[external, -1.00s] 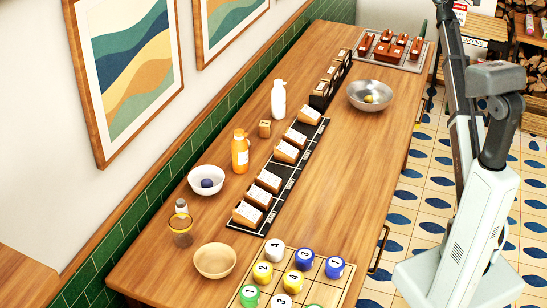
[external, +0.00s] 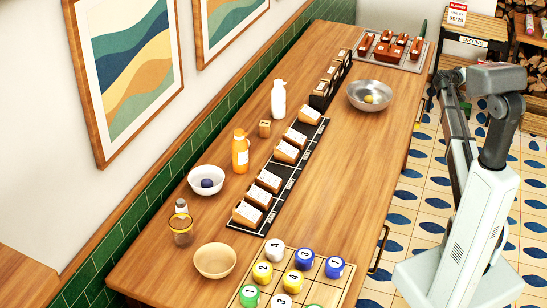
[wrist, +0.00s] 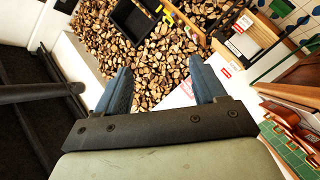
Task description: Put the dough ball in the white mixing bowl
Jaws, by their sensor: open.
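A small yellowish ball (external: 369,99), which looks like the dough ball, sits inside a metal bowl (external: 355,101) towards the far right of the wooden table. A white bowl (external: 206,191) stands at the left side of the table, with a dark blue ball (external: 207,183) inside it. My gripper (wrist: 162,88) is open and empty in the wrist view, its two dark fingers spread apart. It faces a pile of firewood, away from both bowls, which do not show there. In the external view I cannot make out the fingertips; my arm is off the table's right side.
A wooden bowl (external: 215,262), a glass (external: 181,232), an orange bottle (external: 240,155) and a white bottle (external: 278,99) stand along the left. A black rack (external: 285,179) runs down the middle. A board with numbered pieces (external: 323,290) is in front. The table's right strip is clear.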

